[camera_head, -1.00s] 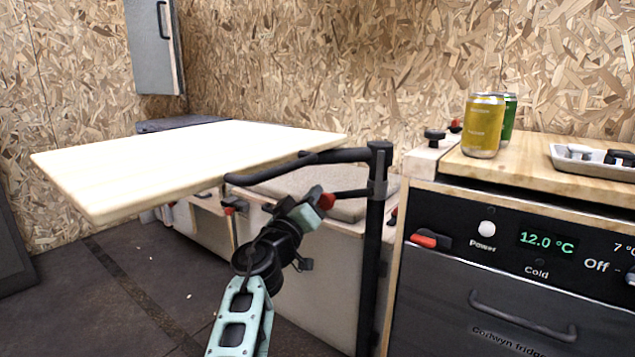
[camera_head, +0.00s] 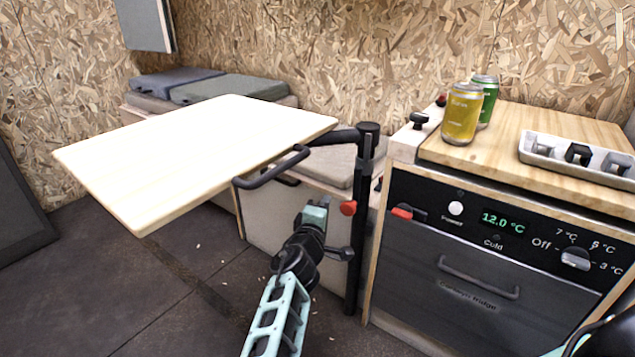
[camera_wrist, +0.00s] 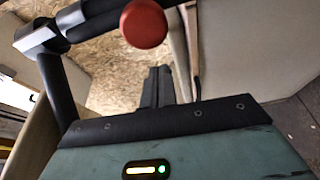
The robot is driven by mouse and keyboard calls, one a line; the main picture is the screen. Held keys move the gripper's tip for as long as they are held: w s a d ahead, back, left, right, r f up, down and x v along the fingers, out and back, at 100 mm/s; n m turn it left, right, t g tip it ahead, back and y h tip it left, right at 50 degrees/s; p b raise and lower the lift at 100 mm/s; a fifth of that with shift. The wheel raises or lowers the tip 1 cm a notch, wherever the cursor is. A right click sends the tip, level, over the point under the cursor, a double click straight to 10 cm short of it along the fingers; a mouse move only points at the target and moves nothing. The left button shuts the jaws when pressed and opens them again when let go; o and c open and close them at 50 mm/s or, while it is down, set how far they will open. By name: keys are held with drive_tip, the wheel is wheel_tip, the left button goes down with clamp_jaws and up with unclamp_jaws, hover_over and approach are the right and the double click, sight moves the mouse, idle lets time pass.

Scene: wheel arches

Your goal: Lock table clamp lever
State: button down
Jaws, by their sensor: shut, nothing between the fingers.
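The tabletop (camera_head: 200,160) is a pale wooden board on a black swing arm (camera_head: 275,168) from a black upright post (camera_head: 360,240). The clamp lever's red knob (camera_head: 348,208) is just left of the post, below the swing arm. In the wrist view the red knob (camera_wrist: 144,23) is large at the top, with a dark bar and the post's collar (camera_wrist: 40,38) to its left. My gripper (camera_head: 320,203) is just left of the knob in the head view. Its dark fingers (camera_wrist: 158,86) are together and empty, below the knob in the wrist view. Contact cannot be told.
A fridge cabinet (camera_head: 440,270) stands right of the post, with two cans (camera_head: 462,113) and a grey tray (camera_head: 575,155) on top. A cushioned bench (camera_head: 230,88) is behind the table. Dark floor (camera_head: 130,290) is open at the left.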

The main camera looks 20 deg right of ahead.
drive_tip(key=shift+s+d+f+n+g+p, duration=0.3)
drive_tip(key=shift+s+d+n+p, duration=0.25)
drive_tip(key=shift+n+p, duration=0.4)
drive_tip(key=shift+s+d+f+n+g+p, duration=0.35)
drive_tip(key=shift+s+n+p, duration=0.3)
drive_tip(key=shift+p, duration=0.6)
drive_tip(key=shift+d, duration=0.15)
